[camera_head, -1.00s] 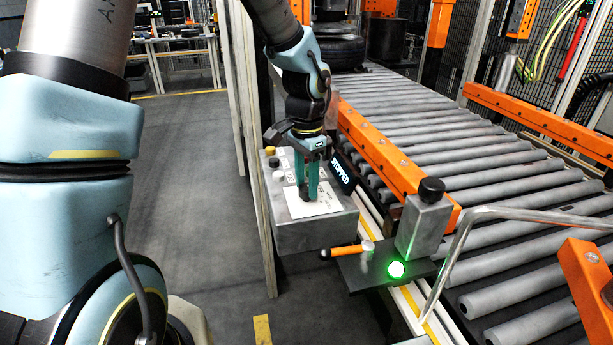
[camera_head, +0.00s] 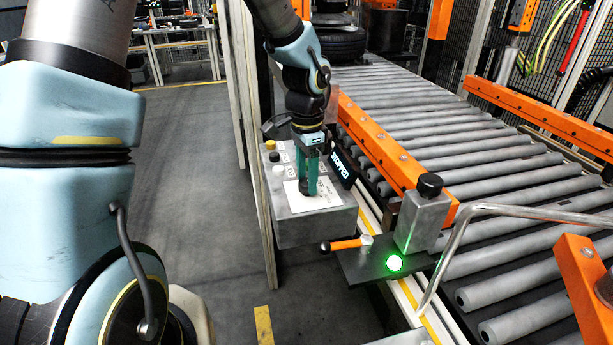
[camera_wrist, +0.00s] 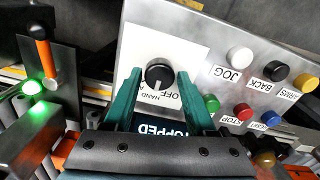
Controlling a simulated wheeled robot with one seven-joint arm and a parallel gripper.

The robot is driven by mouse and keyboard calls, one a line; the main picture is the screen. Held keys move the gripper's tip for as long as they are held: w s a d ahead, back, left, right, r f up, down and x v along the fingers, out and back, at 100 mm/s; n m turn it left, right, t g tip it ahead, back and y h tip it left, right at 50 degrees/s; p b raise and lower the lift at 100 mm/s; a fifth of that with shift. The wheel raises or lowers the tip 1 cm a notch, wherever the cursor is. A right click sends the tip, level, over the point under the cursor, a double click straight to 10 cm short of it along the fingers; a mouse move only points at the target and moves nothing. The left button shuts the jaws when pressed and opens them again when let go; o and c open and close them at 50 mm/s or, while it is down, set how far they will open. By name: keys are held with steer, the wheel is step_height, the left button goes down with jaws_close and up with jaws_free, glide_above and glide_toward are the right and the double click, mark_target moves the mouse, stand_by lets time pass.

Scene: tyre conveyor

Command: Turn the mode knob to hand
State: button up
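The black round mode knob (camera_wrist: 158,72) sits on a white label plate (camera_wrist: 190,50) on the grey control box (camera_head: 312,228). "HAND" and "OFF" lettering shows beside it in the wrist view; a white mark on the knob faces the lettering, but I cannot tell its exact setting. My gripper (camera_wrist: 160,78) is open, with one green finger on each side of the knob and gaps apparently left between. In the head view my gripper (camera_head: 312,190) points down at the label plate and hides the knob.
Push buttons, including a white JOG button (camera_wrist: 239,57), a black BACK button (camera_wrist: 276,70) and a green button (camera_wrist: 211,102), stand beside the knob. A display (camera_head: 343,168) reads STOPPED. An orange-handled lever (camera_head: 346,244) and green lamp (camera_head: 394,263) are near the roller conveyor (camera_head: 500,170).

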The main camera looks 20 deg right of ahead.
mark_target(306, 181)
steer(key=shift+o, duration=1.3)
step_height(306, 181, up, 11)
steer(key=b, duration=0.1)
steer(key=shift+b, duration=0.3)
steer(key=shift+f, duration=0.1)
